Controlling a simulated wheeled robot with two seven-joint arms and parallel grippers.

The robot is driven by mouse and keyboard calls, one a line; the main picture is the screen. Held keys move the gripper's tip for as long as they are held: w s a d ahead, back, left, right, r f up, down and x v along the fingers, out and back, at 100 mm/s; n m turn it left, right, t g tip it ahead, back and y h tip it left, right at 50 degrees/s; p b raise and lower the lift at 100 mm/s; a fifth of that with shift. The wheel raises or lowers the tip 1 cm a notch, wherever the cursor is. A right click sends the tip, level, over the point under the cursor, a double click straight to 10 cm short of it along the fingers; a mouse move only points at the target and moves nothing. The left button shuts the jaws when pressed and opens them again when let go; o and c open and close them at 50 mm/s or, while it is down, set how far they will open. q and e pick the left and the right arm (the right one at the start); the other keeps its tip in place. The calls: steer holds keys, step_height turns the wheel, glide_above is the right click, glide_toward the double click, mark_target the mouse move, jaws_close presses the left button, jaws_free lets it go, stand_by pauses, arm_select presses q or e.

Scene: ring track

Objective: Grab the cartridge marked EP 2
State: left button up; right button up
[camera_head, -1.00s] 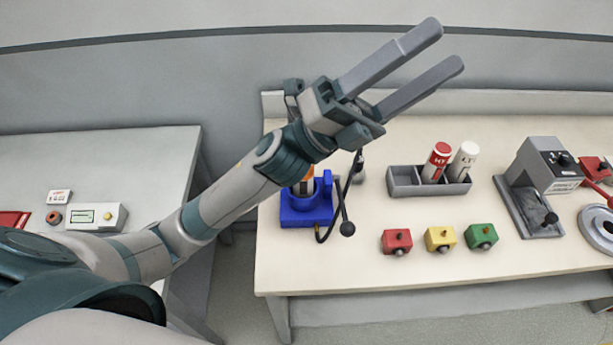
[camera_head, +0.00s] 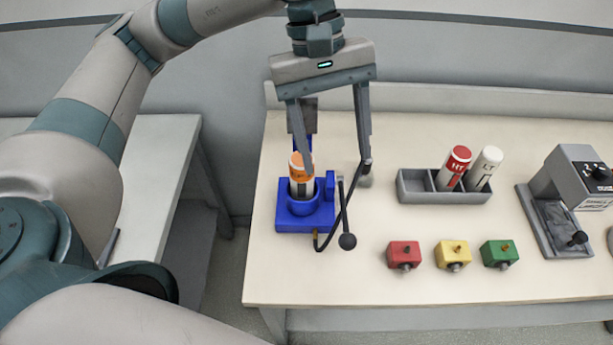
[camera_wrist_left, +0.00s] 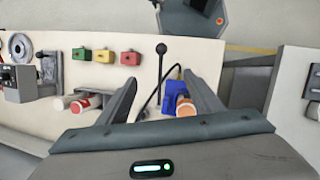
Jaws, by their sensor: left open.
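An orange-and-white cartridge (camera_head: 297,172) stands in a blue holder (camera_head: 294,219) at the left of the table; I cannot read its marking. It also shows in the left wrist view, its orange end (camera_wrist_left: 187,122) beside one finger. My left gripper (camera_head: 338,167) is open and empty, pointing down, with one finger in front of the cartridge's top and the other to its right. A red cartridge marked HT (camera_head: 455,166) and a white cartridge (camera_head: 485,168) lean in a grey rack (camera_head: 420,195) to the right. My right gripper is not in view.
A black lever with a ball knob (camera_head: 347,241) stands just right of the blue holder. Red (camera_head: 404,254), yellow (camera_head: 453,254) and green (camera_head: 499,253) blocks line the front. A grey device (camera_head: 577,180) is at the right.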

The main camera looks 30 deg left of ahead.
arm_select(q)
steer(key=w+a+r+t+y, duration=0.1)
steer(key=w+a+t+y, duration=0.1)
steer(key=a, duration=0.6)
steer(key=w+y, duration=0.1)
steer(key=w, duration=0.1)
steer(key=shift+w+r, duration=0.3)
steer(key=shift+w, duration=0.05)
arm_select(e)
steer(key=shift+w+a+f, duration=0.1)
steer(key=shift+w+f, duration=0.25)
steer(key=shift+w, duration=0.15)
arm_select(q)
steer(key=p, duration=0.4)
glide_above(302, 181)
steer(key=w+a, duration=0.1)
steer(key=w, duration=0.1)
step_height(302, 181, down, 11)
steer(key=shift+w+f, duration=0.1)
steer(key=shift+w, duration=0.05)
steer(key=shift+f, duration=0.55)
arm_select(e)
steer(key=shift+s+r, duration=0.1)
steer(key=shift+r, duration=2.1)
